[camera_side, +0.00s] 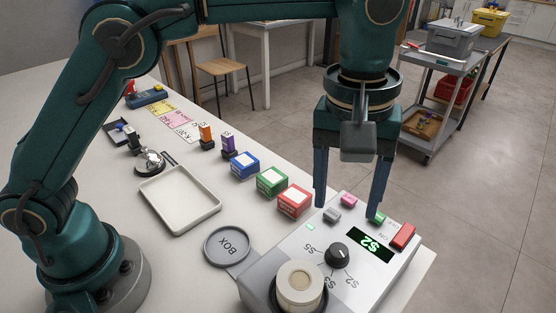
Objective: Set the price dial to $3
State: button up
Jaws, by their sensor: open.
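The price dial (337,254) is a dark round knob on the sloped top of a white device (300,242) at the front right. Printed marks around it read S5, S2 and S3. The green-lit display (370,243) beside it shows $2, seen upside down. My gripper (346,212) points down above the far edge of the device, with its two fingers wide apart. It is open, holds nothing, and is clear of the dial.
On the device are a red switch (403,236), small pink, grey and green buttons, and a beige cylinder (299,285). Red (295,201), green (272,181) and blue (244,165) boxes stand behind it. A white tray (207,224) and a grey BOX disc (228,246) lie left.

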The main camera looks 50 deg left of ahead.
aim_at(339, 249)
jog(key=f, duration=0.1)
jog(key=s+d+f, duration=0.1)
jog(key=f, duration=0.1)
jog(key=shift+s+d+m+g, duration=0.1)
jog(key=shift+d+m+g, duration=0.1)
jog(key=shift+m+g, duration=0.1)
jog(key=shift+f, duration=2.25)
grip_shut()
